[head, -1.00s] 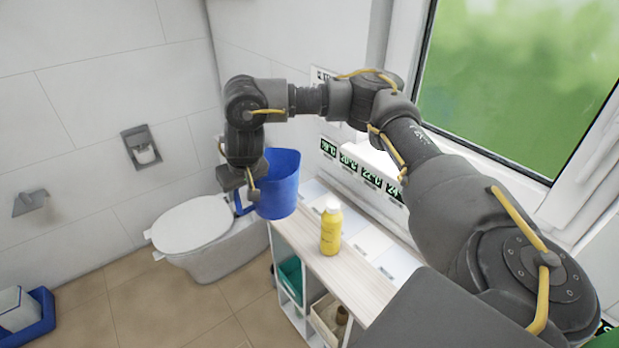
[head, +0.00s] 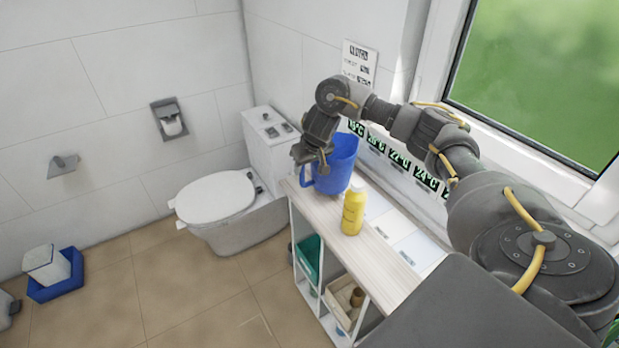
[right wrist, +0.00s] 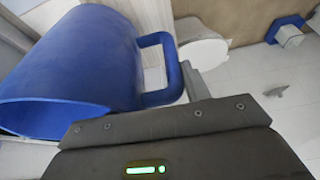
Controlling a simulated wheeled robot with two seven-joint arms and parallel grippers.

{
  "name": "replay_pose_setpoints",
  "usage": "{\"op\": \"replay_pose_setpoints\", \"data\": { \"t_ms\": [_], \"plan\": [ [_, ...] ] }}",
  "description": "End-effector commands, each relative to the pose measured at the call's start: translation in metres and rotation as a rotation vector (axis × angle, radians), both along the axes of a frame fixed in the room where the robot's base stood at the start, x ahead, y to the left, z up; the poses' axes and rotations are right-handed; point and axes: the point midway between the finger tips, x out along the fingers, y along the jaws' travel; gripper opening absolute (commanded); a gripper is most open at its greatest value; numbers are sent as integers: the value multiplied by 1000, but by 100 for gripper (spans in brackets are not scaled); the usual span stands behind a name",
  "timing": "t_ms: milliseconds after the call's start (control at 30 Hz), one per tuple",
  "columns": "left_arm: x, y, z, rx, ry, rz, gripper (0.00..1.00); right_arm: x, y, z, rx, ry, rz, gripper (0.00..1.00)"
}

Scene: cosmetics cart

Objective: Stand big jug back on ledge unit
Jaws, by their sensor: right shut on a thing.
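The big jug (head: 340,163) is blue, with its handle towards the left, and looks upright at the far end of the ledge unit. My right gripper (head: 318,166) is shut on its handle. In the right wrist view the jug (right wrist: 75,65) fills the upper left, and a grey finger (right wrist: 195,82) lies at the handle. The ledge unit (head: 385,265) has a pale wooden top with open shelves below. I cannot tell whether the jug's base touches the top. My left gripper is not in view.
A yellow bottle (head: 353,212) stands on the ledge unit, nearer than the jug. White panels lie along the wall side, below green temperature labels (head: 400,160). A toilet (head: 215,200) stands left of the unit. A blue tray (head: 56,285) is on the floor.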

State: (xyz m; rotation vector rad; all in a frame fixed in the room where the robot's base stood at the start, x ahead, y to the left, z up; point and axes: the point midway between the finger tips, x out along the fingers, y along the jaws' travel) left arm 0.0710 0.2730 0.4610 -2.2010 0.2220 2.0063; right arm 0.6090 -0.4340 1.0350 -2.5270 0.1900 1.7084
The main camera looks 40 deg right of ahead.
Motion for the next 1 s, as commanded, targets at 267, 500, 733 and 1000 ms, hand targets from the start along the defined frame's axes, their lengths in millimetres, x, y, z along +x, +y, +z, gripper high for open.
{"op": "replay_pose_setpoints", "data": {
  "t_ms": [267,500,733,1000],
  "plan": [
    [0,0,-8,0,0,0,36,0,-9,-13,0,2,-3,0],
    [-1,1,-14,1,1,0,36,0,-7,-39,0,0,-1,0],
    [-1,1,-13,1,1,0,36,0,-8,-38,-1,-1,0,0],
    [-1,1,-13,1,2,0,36,0,-7,-41,0,0,1,61]
  ]
}}
